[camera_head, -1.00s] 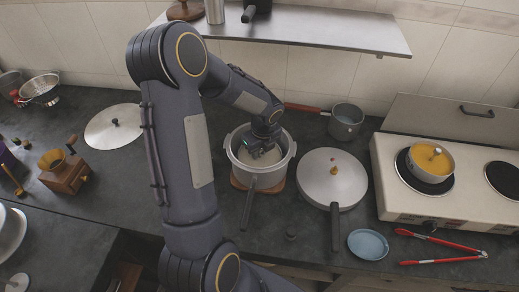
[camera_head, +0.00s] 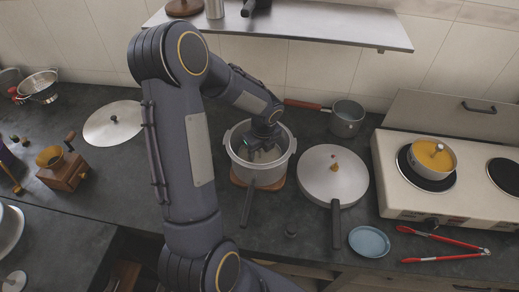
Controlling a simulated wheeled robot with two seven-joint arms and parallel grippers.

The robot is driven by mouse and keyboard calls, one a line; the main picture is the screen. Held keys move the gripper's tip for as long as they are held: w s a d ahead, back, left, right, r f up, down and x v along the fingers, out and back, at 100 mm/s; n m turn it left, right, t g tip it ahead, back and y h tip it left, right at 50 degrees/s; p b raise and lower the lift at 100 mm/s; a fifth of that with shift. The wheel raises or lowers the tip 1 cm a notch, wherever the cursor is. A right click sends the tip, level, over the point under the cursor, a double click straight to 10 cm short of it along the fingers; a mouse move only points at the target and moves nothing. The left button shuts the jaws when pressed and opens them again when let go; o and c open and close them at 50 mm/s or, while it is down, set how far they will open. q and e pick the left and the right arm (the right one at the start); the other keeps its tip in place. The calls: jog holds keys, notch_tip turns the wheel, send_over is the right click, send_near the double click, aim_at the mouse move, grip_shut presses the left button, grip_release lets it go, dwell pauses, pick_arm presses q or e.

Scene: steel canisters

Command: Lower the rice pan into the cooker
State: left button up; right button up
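The cooker (camera_head: 236,170) is a silver pot with a long black handle towards me, standing on a wooden board. My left gripper (camera_head: 264,146) reaches down from above into its mouth. The fingertips are small and partly hidden by the wrist, so I cannot tell whether they are open or shut. The rice pan is not clearly distinguishable; the inside of the cooker around the fingers looks grey and shaded. My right gripper is not in view.
The round lid (camera_head: 320,187) with a black handle lies right of the cooker. A small saucepan (camera_head: 347,122) stands behind. The hob (camera_head: 400,203) with a yellow-filled pan, blue plate (camera_head: 369,242) and red tongs (camera_head: 440,258) are right. A shelf (camera_head: 330,33) overhangs the back.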

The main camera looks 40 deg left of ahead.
pick_arm(q)
jog(key=r, duration=0.4)
jog(key=d+r, duration=0.1)
jog(key=r, duration=0.2)
jog(key=shift+s, duration=0.15)
jog(key=shift+d+r, duration=0.1)
jog(key=shift+r, duration=0.25)
